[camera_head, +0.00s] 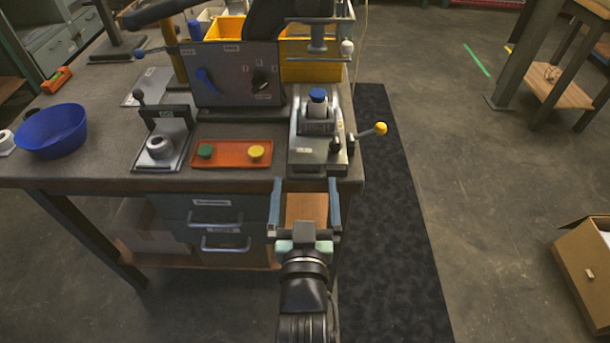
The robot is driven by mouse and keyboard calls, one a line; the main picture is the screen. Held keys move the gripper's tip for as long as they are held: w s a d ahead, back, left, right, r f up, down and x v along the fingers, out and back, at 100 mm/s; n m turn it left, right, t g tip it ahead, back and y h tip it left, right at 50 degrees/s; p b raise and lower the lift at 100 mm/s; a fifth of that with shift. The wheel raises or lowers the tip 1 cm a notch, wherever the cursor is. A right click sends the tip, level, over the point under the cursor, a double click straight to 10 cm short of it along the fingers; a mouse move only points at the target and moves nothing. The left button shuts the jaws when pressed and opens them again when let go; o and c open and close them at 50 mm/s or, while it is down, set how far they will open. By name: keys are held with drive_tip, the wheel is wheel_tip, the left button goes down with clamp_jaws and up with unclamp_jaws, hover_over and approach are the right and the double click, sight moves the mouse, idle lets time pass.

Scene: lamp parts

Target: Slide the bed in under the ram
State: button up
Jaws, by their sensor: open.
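The press stands at the right end of the bench. Its grey bed (314,128) sits on a light metal base (303,158) and carries a small white part with a blue top (317,97). The ram (318,50) hangs above and farther back. The bed looks to be in front of it, but the exact offset is hard to tell. A lever with a yellow knob (380,128) sticks out to the right. My gripper (306,183) is open and empty, in front of the bench edge and nearer me than the bed, its fingers pointing toward the press.
An orange tray (230,165) with green and yellow buttons lies left of the press. A grey panel (237,75) with a blue handle stands behind it. A clamp fixture (165,140) and a blue bowl (50,131) are farther left. Floor right of the bench is clear near the dark mat (390,230).

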sight(304, 175)
drive_tip(key=shift+w, duration=1.6)
drive_tip(key=shift+a, duration=0.1)
clamp_jaws()
